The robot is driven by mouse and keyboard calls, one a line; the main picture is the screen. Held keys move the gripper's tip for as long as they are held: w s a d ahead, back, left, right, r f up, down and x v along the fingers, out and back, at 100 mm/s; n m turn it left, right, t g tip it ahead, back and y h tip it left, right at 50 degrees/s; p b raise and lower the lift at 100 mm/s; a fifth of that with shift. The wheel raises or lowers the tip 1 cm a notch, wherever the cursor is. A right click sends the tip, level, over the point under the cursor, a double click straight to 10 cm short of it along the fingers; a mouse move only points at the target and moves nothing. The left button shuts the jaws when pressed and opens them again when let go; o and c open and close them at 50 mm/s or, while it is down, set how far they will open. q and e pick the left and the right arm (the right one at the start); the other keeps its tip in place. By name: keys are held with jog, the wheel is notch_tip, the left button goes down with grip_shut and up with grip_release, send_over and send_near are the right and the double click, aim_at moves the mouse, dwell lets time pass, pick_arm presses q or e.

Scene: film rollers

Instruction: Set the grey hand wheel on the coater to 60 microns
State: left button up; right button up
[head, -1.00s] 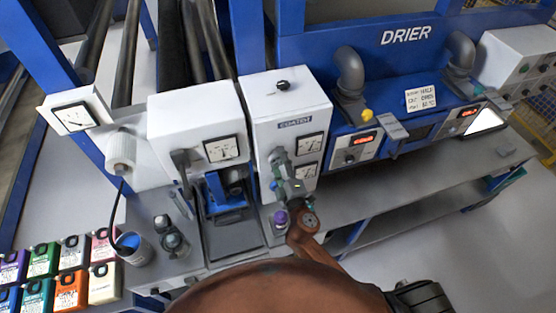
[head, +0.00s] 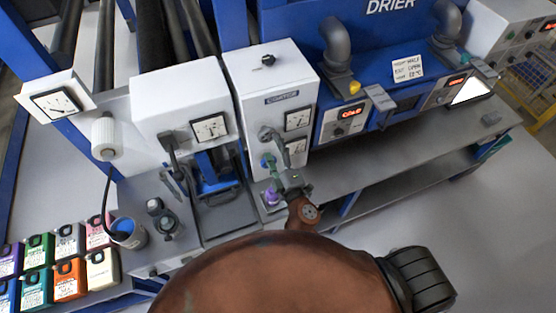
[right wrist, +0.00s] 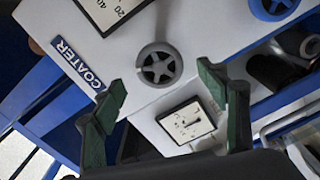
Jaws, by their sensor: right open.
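The grey hand wheel (right wrist: 159,64) is on the white coater's front, between two gauges in the right wrist view. In the head view, the wheel (head: 265,132) shows small and partly covered by my right gripper (head: 280,152). My right gripper (right wrist: 161,79) is open, with a dark green finger on either side of the wheel in the picture. It looks empty; I cannot tell its distance from the wheel. The upper gauge (right wrist: 105,10) is cut off, with 40 and 20 visible. The lower gauge (right wrist: 187,122) is whole, but its value is unreadable. My left gripper is not in view.
A blue wheel (right wrist: 274,6) sits near the grey one. A white unit with a gauge (head: 182,103) stands left of the coater (head: 255,72). The blue drier (head: 385,50) is right, above a grey bench (head: 400,143). Colored containers (head: 68,279) stand at lower left.

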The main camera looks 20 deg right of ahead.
jog(key=s, duration=0.6)
jog(key=shift+s+d, duration=0.1)
jog(key=shift+d, duration=0.1)
